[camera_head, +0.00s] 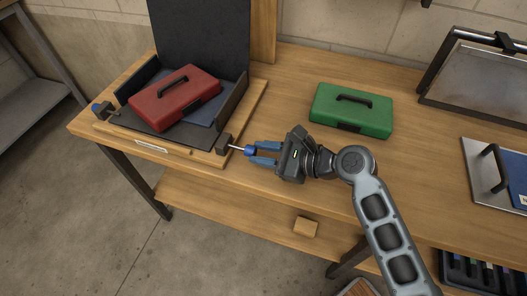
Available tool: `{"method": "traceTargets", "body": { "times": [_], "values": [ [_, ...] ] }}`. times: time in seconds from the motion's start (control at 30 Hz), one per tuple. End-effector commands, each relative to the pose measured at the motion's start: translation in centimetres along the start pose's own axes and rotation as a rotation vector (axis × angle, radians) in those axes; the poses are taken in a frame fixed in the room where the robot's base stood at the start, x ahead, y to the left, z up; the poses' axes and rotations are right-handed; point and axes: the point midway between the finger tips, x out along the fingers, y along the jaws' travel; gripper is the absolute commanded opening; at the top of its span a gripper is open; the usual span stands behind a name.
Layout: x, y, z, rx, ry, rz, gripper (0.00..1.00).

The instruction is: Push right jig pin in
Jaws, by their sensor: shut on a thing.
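The right jig pin (237,148) is a thin metal rod with a blue knob (249,151). It sticks out to the right from a dark block (223,143) at the jig's front right corner. My gripper (254,152) reaches in from the right, with its blue fingers shut on the knob. The fingertips partly hide the knob. The wooden jig (240,118) has dark side walls and a tall black back panel. A red case (176,97) lies tilted inside it, over a blue sheet.
A green case (351,109) lies on the wooden workbench (285,80) behind my gripper. A metal plate with a handle (490,165) and a framed fixture (480,70) stand at the right. The bench between jig and green case is clear.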

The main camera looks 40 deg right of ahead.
Motion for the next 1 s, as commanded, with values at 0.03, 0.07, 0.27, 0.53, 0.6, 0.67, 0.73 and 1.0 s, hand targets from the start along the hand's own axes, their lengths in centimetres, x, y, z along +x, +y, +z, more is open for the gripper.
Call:
{"method": "traceTargets", "body": {
  "times": [0.03, 0.07, 0.27, 0.53, 0.6, 0.67, 0.73, 1.0],
  "values": [
    [0.0, 0.0, 0.0, 0.0, 0.0, 0.001, 0.0],
    [0.0, 0.0, 0.0, 0.0, 0.0, 0.001, 0.0],
    [0.1, 0.0, 0.1, 0.0, 0.0, 0.001, 0.0],
    [3.8, -0.1, 1.9, 0.0, 0.0, 0.001, 0.0],
    [4.3, -0.1, 1.9, 0.0, 0.0, 0.001, 0.0],
    [4.5, 0.0, 1.9, 0.0, 0.0, 0.0, 0.0],
    [4.5, 0.0, 1.9, -0.001, -0.001, -0.001, 0.0],
    [4.5, 0.0, 1.9, -0.001, -0.002, 0.0, 0.39]
  ]
}}
